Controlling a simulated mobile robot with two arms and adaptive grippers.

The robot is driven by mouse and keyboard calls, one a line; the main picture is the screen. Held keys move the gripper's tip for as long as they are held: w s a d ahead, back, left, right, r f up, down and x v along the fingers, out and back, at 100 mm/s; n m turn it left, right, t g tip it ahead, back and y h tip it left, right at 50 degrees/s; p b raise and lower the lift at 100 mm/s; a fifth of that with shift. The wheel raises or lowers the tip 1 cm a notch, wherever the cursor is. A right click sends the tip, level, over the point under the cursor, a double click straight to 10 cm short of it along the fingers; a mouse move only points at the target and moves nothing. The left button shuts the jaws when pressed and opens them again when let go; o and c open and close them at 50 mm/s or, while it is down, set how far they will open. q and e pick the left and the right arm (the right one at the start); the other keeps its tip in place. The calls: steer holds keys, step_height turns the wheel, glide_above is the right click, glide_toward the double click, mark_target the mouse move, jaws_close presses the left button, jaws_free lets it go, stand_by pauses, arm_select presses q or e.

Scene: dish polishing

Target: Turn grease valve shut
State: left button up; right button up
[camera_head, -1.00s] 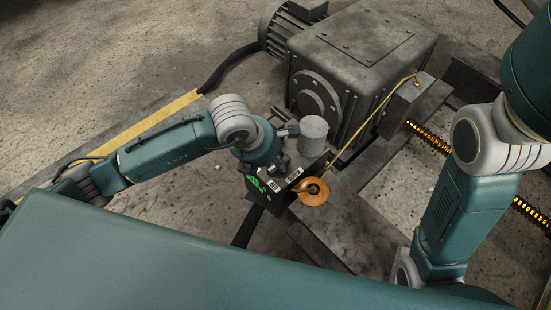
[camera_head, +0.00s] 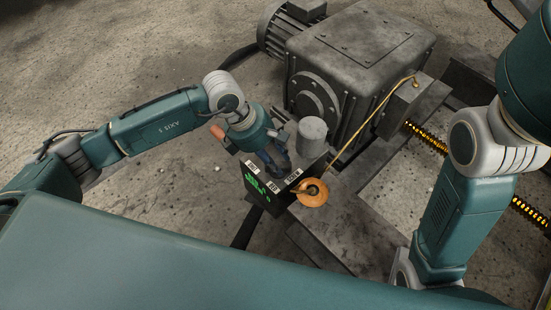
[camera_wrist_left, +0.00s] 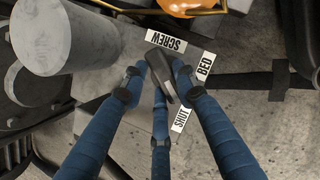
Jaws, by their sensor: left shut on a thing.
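The grease valve's dark lever (camera_wrist_left: 163,77) sits between the labels SCREW (camera_wrist_left: 166,41), BED (camera_wrist_left: 204,66) and SHUT (camera_wrist_left: 183,115) in the left wrist view. My left gripper (camera_wrist_left: 158,80) has blue fingers closed around this lever. In the head view the left gripper (camera_head: 276,165) is over a black box (camera_head: 262,190) with green markings, and it hides the lever there. The fingers partly cover the lever, so its exact pointing is hard to tell. My right arm is at the right; its gripper is out of view.
A grey cylinder (camera_head: 311,135) stands close beside the left gripper, near a large gearbox (camera_head: 365,55). An orange round part (camera_head: 313,193) with a thin brass pipe (camera_head: 372,117) is right of the box. Open concrete floor (camera_head: 120,60) lies at the upper left.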

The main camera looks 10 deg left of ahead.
arm_select(q)
steer(key=shift+m, duration=0.6)
steer(key=o, duration=1.2)
steer(key=shift+c, duration=0.2)
steer(key=shift+r, duration=0.1)
steer(key=w+v, duration=0.1)
steer(key=v, duration=1)
steer(key=shift+s+a+r, duration=0.25)
steer(key=shift+s+r, duration=0.1)
steer(key=shift+r, duration=0.05)
